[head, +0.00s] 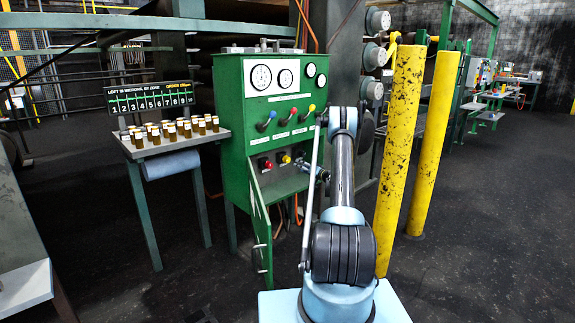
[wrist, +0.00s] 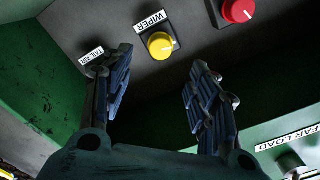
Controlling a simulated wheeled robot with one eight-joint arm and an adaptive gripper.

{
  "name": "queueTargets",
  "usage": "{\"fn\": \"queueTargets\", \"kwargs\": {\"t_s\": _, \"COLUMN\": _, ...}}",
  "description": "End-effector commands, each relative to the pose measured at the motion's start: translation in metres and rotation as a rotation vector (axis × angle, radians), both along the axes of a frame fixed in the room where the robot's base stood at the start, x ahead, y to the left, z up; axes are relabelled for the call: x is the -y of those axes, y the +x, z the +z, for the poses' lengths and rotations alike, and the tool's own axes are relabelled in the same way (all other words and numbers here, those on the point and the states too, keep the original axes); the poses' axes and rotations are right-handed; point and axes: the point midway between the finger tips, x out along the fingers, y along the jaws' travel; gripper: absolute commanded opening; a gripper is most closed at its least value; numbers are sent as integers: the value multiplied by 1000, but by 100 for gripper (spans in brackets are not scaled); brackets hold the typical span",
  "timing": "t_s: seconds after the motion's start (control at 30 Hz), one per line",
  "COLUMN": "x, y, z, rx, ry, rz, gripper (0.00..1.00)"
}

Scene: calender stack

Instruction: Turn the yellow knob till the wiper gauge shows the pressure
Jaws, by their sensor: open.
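The yellow knob (wrist: 161,46) sits on a grey panel beside a label reading WIPER (wrist: 150,19) in the wrist view. It also shows low on the green cabinet in the head view (head: 286,158). My gripper (wrist: 160,68) is open and empty, its two fingers apart, with the knob between and just beyond the tips in the picture. I cannot tell whether either finger touches it. In the head view my gripper (head: 312,170) is right of the knob. Round gauges (head: 261,77) line the cabinet's top; which is the wiper gauge is too small to read.
A red knob (wrist: 238,10) is close by, and a TAILBAR label (wrist: 91,56) is near the left finger. Coloured levers (head: 283,119) stand above. The cabinet's green door (head: 261,235) hangs open. Yellow posts (head: 403,140) stand right of my arm; jars (head: 171,130) are on a table at left.

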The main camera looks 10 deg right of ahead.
Motion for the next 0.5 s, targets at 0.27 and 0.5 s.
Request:
{"fn": "queueTargets", "kwargs": {"t_s": 0.27, "x": -31, "y": 40, "z": 0, "rx": 0, "ry": 0, "rz": 3, "gripper": 54}}
{"fn": "queueTargets", "kwargs": {"t_s": 0.5, "x": -55, "y": 74, "z": 0, "rx": -1, "ry": -1, "rz": 2, "gripper": 54}}
